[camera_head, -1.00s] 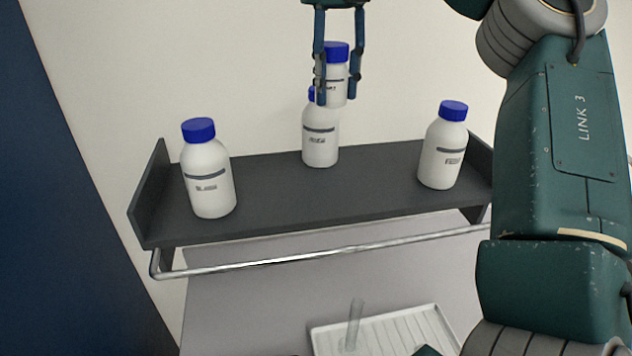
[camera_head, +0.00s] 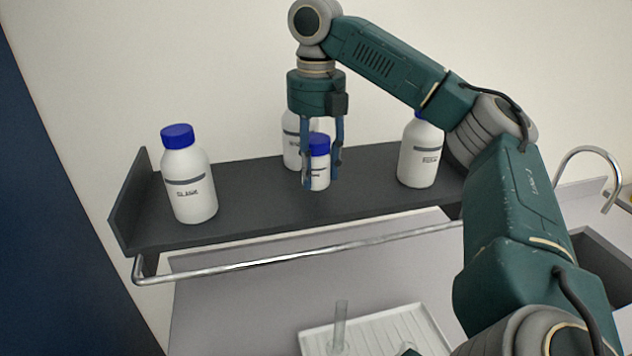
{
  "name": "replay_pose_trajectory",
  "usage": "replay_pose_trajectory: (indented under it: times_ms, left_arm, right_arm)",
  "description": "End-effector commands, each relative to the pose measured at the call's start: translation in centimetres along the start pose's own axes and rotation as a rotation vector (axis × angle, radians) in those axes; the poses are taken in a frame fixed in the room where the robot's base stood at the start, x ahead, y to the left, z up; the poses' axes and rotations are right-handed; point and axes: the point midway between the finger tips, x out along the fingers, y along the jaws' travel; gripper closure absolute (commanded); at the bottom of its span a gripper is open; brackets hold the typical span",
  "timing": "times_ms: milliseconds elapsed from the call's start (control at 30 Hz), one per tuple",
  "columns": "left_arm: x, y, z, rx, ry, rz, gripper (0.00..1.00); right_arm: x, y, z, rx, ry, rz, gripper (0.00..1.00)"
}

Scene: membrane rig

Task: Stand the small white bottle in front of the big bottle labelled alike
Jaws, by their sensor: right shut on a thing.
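The small white bottle (camera_head: 319,178) with a blue cap is upright between the fingers of my right gripper (camera_head: 320,184), which is shut on it. It is low over the shelf, in front of the middle big bottle (camera_head: 293,143); I cannot tell if its base touches. The middle big bottle's cap and part of its label are hidden. Another big bottle (camera_head: 189,189) with a blue cap stands at the left, and a third big bottle (camera_head: 420,156) stands at the right, its cap partly behind my arm. The small bottle's label is too small to read. My left gripper is not in view.
The dark shelf (camera_head: 245,202) has a raised left end wall and a metal rail (camera_head: 290,256) along its front. Below are a white ribbed tray (camera_head: 388,332) with a clear tube (camera_head: 340,324), and a tap (camera_head: 592,152) at the right. The shelf is clear between the left and middle bottles.

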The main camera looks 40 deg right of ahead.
Motion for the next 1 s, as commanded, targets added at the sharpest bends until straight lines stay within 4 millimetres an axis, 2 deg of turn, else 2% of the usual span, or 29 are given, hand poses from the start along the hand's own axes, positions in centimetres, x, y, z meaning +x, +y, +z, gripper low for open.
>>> replay_pose_trajectory:
  times_ms: [233, 567, 600, 700, 1000]
  left_arm:
    - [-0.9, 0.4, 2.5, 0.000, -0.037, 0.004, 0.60]
    - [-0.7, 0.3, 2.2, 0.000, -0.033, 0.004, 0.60]
    - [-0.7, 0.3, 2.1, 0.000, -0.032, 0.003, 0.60]
    - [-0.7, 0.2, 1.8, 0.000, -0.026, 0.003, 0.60]
    - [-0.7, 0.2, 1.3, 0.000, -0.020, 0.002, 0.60]
  right_arm:
    - [3.0, -0.1, -0.1, 0.000, 0.002, -0.003, 0.87]
    - [3.5, 0.0, 0.0, -0.001, 0.001, -0.001, 0.87]
    - [3.5, 0.0, 0.0, -0.001, 0.001, -0.001, 0.56]
    - [3.5, 0.0, 0.0, -0.001, 0.001, -0.001, 0.39]
    - [3.4, 0.0, 0.0, -0.001, 0.001, 0.000, 0.39]
